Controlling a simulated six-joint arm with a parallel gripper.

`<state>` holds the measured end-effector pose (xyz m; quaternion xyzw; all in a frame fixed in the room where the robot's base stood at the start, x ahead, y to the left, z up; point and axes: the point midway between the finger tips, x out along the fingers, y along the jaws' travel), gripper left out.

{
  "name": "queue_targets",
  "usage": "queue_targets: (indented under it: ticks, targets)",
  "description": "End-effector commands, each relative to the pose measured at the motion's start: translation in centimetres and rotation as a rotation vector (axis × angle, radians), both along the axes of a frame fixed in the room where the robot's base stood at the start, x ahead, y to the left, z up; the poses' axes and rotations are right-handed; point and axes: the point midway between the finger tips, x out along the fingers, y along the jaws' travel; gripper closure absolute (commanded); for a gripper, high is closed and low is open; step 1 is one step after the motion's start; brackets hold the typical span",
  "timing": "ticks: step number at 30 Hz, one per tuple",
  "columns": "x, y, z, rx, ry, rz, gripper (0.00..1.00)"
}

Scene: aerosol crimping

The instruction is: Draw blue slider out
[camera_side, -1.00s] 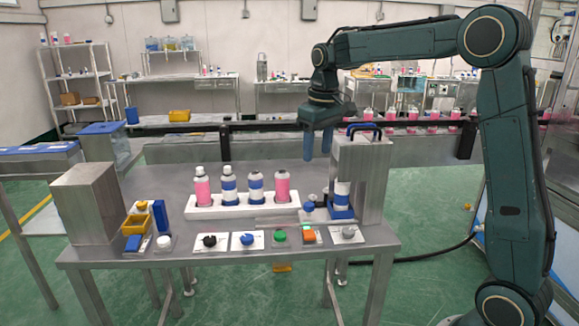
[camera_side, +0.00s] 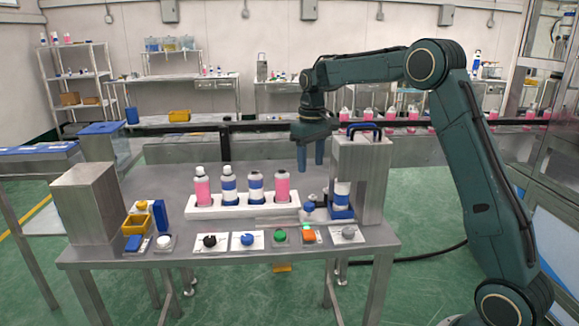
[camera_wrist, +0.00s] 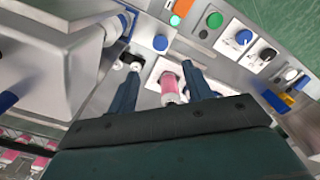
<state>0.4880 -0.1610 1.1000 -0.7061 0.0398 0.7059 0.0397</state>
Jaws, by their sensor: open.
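The blue slider (camera_side: 341,212) sits at the foot of the grey crimping machine (camera_side: 362,165), with a white-and-blue can (camera_side: 342,193) standing on it inside the machine's opening. A blue round knob (camera_side: 309,206) is just left of the slider; a blue knob (camera_wrist: 160,42) also shows in the wrist view. My gripper (camera_side: 311,160) is open and empty, pointing down above the table, left of the machine and higher than the slider. In the wrist view my gripper (camera_wrist: 160,73) has its fingers apart, with a pink can (camera_wrist: 171,87) seen between them, below.
A white rack (camera_side: 240,209) holds several pink and blue-white cans left of the slider. Knobs and buttons, including a green button (camera_side: 280,235), line the front edge. A grey metal box (camera_side: 87,205) and yellow bins (camera_side: 137,226) stand at the left.

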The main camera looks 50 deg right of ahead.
Motion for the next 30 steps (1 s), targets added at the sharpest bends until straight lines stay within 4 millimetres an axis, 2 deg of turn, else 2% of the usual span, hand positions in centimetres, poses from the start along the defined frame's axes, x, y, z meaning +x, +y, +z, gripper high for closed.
queue_targets:
  ticks: [21,30]
  targets:
    - [-0.1,0.0,-10.2,0.001,0.003,0.000,0.50]
    - [0.0,0.0,-12.3,0.000,0.001,0.000,0.50]
